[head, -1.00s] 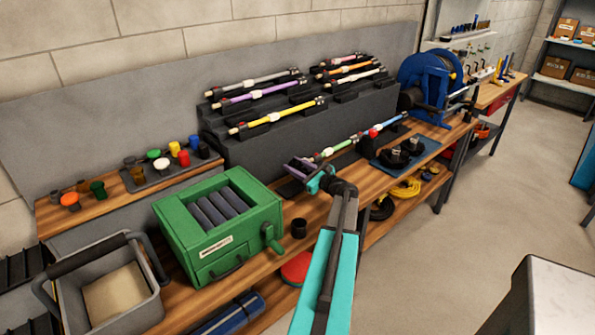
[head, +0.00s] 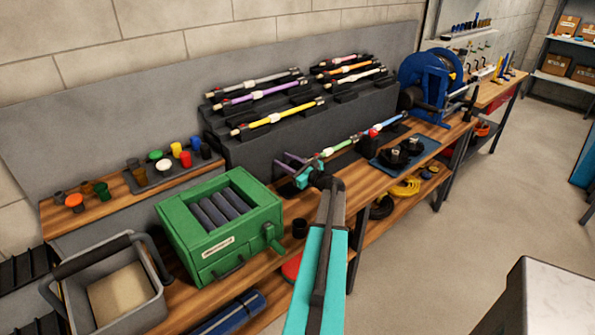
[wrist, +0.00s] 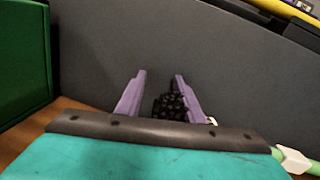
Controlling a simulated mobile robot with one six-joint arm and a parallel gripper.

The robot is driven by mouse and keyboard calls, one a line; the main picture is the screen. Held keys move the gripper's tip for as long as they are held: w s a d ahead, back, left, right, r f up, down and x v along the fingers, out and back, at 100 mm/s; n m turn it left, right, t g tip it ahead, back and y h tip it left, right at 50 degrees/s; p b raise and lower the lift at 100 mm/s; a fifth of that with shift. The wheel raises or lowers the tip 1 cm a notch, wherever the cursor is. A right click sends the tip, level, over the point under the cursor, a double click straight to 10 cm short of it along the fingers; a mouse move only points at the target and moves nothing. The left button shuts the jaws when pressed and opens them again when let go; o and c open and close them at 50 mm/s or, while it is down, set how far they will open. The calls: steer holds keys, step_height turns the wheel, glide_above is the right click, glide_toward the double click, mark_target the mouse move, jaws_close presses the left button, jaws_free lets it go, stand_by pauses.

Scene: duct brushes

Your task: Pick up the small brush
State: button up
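A small black bristly brush head (wrist: 171,107) shows in the wrist view between the two purple fingers of my gripper (wrist: 159,76). It sits nearer the right finger, with a gap to the left finger. Whether it touches the right finger, I cannot tell. My gripper is open. In the head view my gripper (head: 284,160) is low over the bench, in front of the dark grey rack step, and the brush cannot be made out there. A green rod (head: 335,148) lies just right of the gripper; its white collar (wrist: 292,158) shows in the wrist view.
The grey rack (head: 265,155) with several coloured rods rises behind. A blue mat (head: 425,151) with dark parts and a blue reel (head: 430,75) are to the right.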

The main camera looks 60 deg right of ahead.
stand_by(0.3)
jaws_close()
steer(key=shift+r, duration=0.1)
step_height(320, 180, up, 18)
steer(key=p, duration=0.8)
stand_by(0.6)
